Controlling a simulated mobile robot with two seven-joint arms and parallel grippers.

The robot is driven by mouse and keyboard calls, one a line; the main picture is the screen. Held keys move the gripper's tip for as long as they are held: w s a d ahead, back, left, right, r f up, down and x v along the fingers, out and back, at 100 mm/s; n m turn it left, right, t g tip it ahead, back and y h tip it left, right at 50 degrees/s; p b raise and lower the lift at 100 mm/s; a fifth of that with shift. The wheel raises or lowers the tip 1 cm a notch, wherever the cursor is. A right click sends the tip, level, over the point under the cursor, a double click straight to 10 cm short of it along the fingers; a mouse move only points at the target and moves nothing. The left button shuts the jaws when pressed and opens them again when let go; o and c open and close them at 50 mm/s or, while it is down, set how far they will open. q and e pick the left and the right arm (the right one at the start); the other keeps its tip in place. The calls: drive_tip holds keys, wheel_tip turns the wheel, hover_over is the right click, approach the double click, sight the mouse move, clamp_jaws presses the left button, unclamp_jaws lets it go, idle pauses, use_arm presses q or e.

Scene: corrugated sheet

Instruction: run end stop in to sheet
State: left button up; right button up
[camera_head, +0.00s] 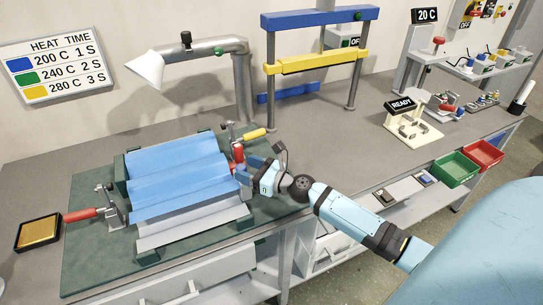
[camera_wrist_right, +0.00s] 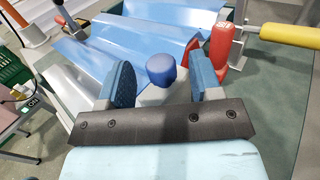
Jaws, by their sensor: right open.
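A blue corrugated sheet (camera_head: 180,175) lies on the fixture on the green board, and its ridges also show in the right wrist view (camera_wrist_right: 110,50). A part with a blue round knob (camera_wrist_right: 160,68) on a pale block, seemingly the end stop, is at the sheet's right edge. My right gripper (camera_head: 246,172) is open there, its two blue fingers (camera_wrist_right: 162,82) apart on either side of the knob. I cannot tell whether either finger touches it. A red upright piece (camera_wrist_right: 221,42) stands just right of the fingers; it also shows in the head view (camera_head: 238,154). My left gripper is out of view.
A clamp with a yellow handle (camera_head: 254,136) stands behind the right gripper; one with a red handle (camera_head: 82,214) stands at the left. A grey ridged piece (camera_head: 195,222) lies in front of the blue sheet. A lamp (camera_head: 150,70) overhangs the back.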

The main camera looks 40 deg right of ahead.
drive_tip(key=b+v, duration=0.1)
drive_tip(key=v, duration=1)
drive_tip(key=shift+s+b, duration=0.2)
drive_tip(key=shift+b, duration=0.2)
drive_tip(key=shift+d, duration=0.1)
